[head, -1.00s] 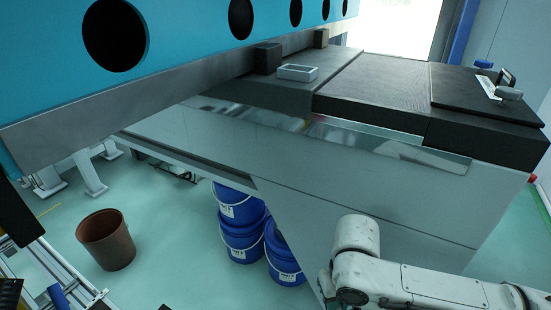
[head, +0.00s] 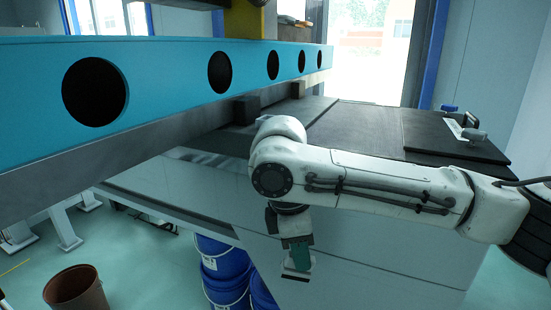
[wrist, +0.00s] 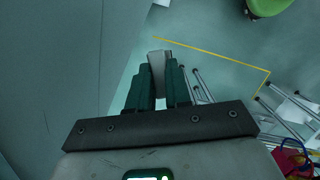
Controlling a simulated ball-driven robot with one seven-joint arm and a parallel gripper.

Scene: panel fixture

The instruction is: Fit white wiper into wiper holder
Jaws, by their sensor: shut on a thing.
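My gripper (head: 297,258) hangs pointing down in front of the grey side panel of the bench, below the bench top, in the head view. In the wrist view its two green fingers (wrist: 158,92) are shut on a pale, flat piece, apparently the white wiper (wrist: 157,60). Its end sticks out past the fingertips; the rest is hidden between them. I cannot make out the wiper holder for certain. A small white-rimmed tray seen earlier on the bench top is now mostly or wholly hidden behind my arm.
The bench (head: 362,130) has a black top with a raised pad and a small metal fixture (head: 463,130) at the right. A blue beam with round holes (head: 190,75) crosses above its left side. Blue buckets (head: 222,270) and a brown bin (head: 76,292) stand on the floor.

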